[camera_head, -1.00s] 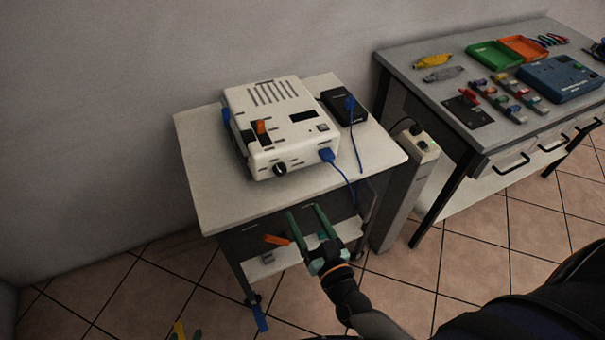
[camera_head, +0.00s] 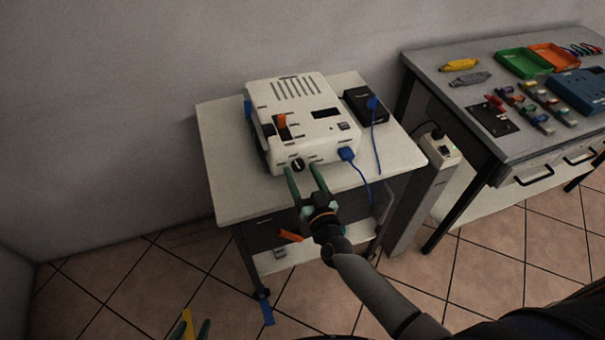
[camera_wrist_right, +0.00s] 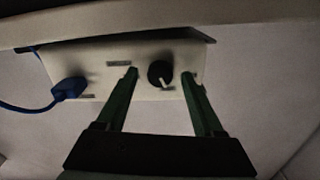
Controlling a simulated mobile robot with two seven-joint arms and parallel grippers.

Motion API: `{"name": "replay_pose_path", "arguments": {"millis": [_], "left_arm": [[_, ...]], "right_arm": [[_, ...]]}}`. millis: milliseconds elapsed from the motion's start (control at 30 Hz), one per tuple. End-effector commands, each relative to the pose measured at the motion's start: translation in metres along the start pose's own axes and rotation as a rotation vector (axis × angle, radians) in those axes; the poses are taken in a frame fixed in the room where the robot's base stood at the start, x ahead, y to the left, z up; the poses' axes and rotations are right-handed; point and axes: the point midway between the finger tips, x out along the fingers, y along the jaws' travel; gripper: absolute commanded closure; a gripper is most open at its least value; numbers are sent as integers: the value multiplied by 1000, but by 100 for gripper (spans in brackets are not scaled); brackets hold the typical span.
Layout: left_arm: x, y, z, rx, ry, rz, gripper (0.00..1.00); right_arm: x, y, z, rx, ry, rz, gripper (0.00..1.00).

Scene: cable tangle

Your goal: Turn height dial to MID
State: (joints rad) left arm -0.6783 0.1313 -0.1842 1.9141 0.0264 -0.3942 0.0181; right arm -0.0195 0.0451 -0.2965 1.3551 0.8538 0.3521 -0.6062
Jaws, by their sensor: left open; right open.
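The height dial, a round black knob with a pale pointer mark (camera_head: 298,165), is on the front face of the white device (camera_head: 335,120), which sits on a small table (camera_head: 225,190). The dial also shows in the right wrist view (camera_wrist_right: 160,75). My right gripper (camera_head: 304,172) is open, its green fingers pointing at the front face. In the right wrist view its fingertips (camera_wrist_right: 162,74) stand on either side of the dial, apart from it. The setting labels are too small to read. My left gripper (camera_head: 196,330) shows only at the bottom edge, open and empty.
A blue plug and cable (camera_head: 346,154) come out of the device's front, close to the right of the dial. An orange item (camera_head: 291,236) shows below the tabletop. A workbench (camera_head: 440,90) with trays stands at the right.

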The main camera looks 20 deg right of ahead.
Motion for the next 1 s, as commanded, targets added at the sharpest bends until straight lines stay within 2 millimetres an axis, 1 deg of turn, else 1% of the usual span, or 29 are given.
{"name": "replay_pose_path", "arguments": {"millis": [133, 167, 700, 767, 1000], "left_arm": [[0, 0, 0, 0, -1, 0, 46], [0, 0, 0, 0, -1, 0, 46], [0, 0, 0, 0, -1, 0, 46], [0, 0, 0, 0, -1, 0, 46], [0, 0, 0, 0, -1, 0, 46]], "right_arm": [[0, 0, 0, 1, 0, 0, 31], [0, 0, 0, 1, 0, 0, 33], [0, 0, 0, 1, 1, 0, 94], [0, 0, 0, 1, 1, 0, 100], [0, 0, 0, 9, 1, 0, 100]]}}
